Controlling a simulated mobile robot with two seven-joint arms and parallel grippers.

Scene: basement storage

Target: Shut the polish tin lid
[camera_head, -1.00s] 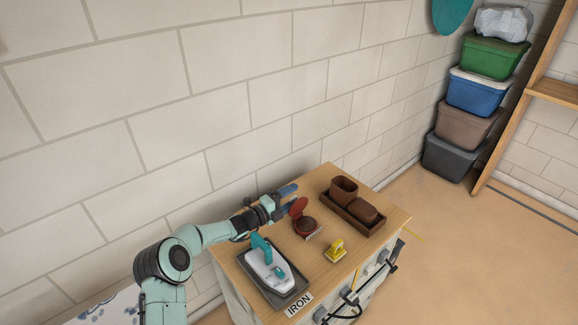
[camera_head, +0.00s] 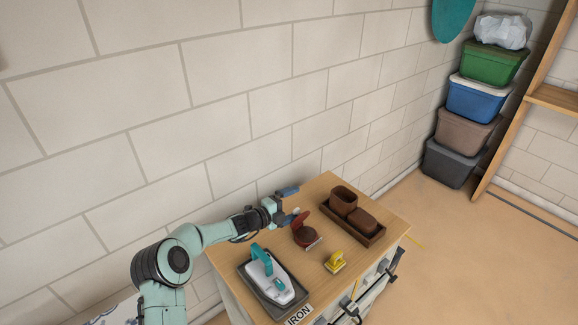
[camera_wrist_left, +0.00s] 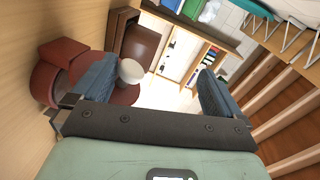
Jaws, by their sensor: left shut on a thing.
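The polish tin (camera_head: 306,237) stands on the wooden cabinet top, with its red lid (camera_head: 301,218) raised on the wall side. My left gripper (camera_head: 287,204) is at the lid, reaching in from the left. In the left wrist view its blue fingers (camera_wrist_left: 155,90) lie either side of a pale round knob (camera_wrist_left: 131,71), with the red-brown lid (camera_wrist_left: 122,95) behind it. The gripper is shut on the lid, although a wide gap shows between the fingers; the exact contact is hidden. My right gripper is not in view.
An iron (camera_head: 268,277) rests on a dark tray at the left of the cabinet top (camera_head: 318,186). A yellow-handled brush (camera_head: 335,262) lies in front of the tin. A brown tray (camera_head: 370,238) with brown shoe-care items is to the right. The wall rises close behind.

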